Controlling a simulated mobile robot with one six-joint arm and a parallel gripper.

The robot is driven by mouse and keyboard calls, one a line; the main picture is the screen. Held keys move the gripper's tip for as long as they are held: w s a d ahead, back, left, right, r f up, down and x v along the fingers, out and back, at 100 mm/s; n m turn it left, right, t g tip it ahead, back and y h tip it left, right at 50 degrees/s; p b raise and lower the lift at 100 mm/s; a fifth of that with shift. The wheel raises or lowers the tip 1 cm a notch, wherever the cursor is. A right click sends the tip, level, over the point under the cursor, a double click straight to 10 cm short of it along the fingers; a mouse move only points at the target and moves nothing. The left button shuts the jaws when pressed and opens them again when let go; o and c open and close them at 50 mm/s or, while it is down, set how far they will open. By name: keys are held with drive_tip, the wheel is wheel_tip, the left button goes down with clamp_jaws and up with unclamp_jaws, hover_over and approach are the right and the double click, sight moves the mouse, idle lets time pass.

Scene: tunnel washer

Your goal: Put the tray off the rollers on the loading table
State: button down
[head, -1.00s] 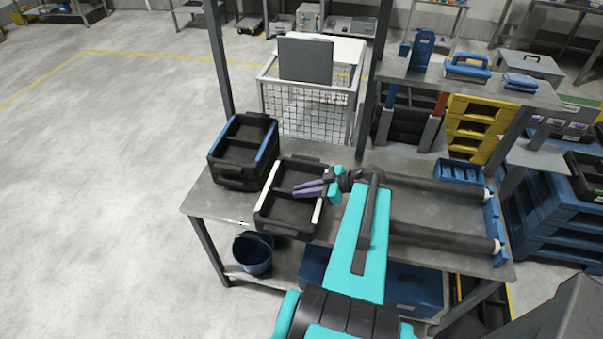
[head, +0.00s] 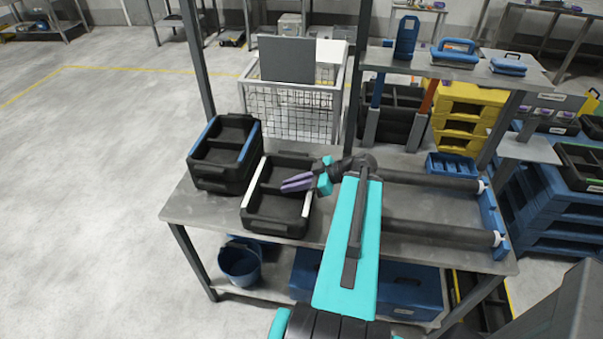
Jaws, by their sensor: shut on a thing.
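The tray (head: 275,226) is black with white side edges and a divider across it. It is off the rollers, at the left part of the loading table (head: 335,257) near its front edge. I cannot tell whether it rests on the tabletop or hangs just above it. My gripper (head: 284,185), with purple fingers, reaches in from the right over the tray and is shut on it. The exact grip spot is too small to see. The two dark rollers (head: 432,181) (head: 440,232) lie bare to the right, partly behind my arm.
A stack of black trays with blue edges (head: 205,177) stands close to the tray's left. A wire basket cart (head: 290,112) is behind the table. A small blue bin (head: 452,165) sits behind the rollers. A blue bucket (head: 240,265) stands on the lower shelf.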

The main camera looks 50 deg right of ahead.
sight(299, 169)
drive_tip(key=shift+d+f+b, duration=0.15)
drive_tip(key=shift+f+b, duration=0.05)
drive_tip(key=shift+b, duration=0.45)
drive_tip(key=d+b, duration=0.1)
drive_tip(key=b, duration=0.2)
drive_tip(key=shift+w+f, duration=0.1)
drive_tip(key=shift+w, duration=0.2)
drive_tip(key=d+b, duration=0.1)
drive_tip(key=b, duration=0.5)
drive_tip(key=shift+w+d, duration=0.1)
drive_tip(key=shift+w, duration=0.3)
drive_tip(key=shift+w+d+p, duration=0.3)
drive_tip(key=shift+w+d, duration=0.1)
drive_tip(key=shift+d, duration=0.35)
drive_tip(key=shift+w+d+f+p, duration=0.1)
drive_tip(key=shift+w+d+p, duration=0.25)
drive_tip(key=shift+w+d, duration=0.65)
drive_tip(key=shift+w+d+f+p, duration=0.1)
drive_tip(key=shift+w+d+p, duration=0.35)
drive_tip(key=shift+d, duration=1.1)
drive_tip(key=shift+w+d+f+p, duration=0.1)
drive_tip(key=shift+w+d+p, duration=0.2)
drive_tip(key=shift+w+d, duration=0.7)
drive_tip(key=shift+s+d, duration=0.25)
drive_tip(key=shift+d, duration=0.1)
drive_tip(key=shift+f, duration=0.1)
drive_tip(key=shift+f+p, duration=0.65)
drive_tip(key=shift+f, duration=1.05)
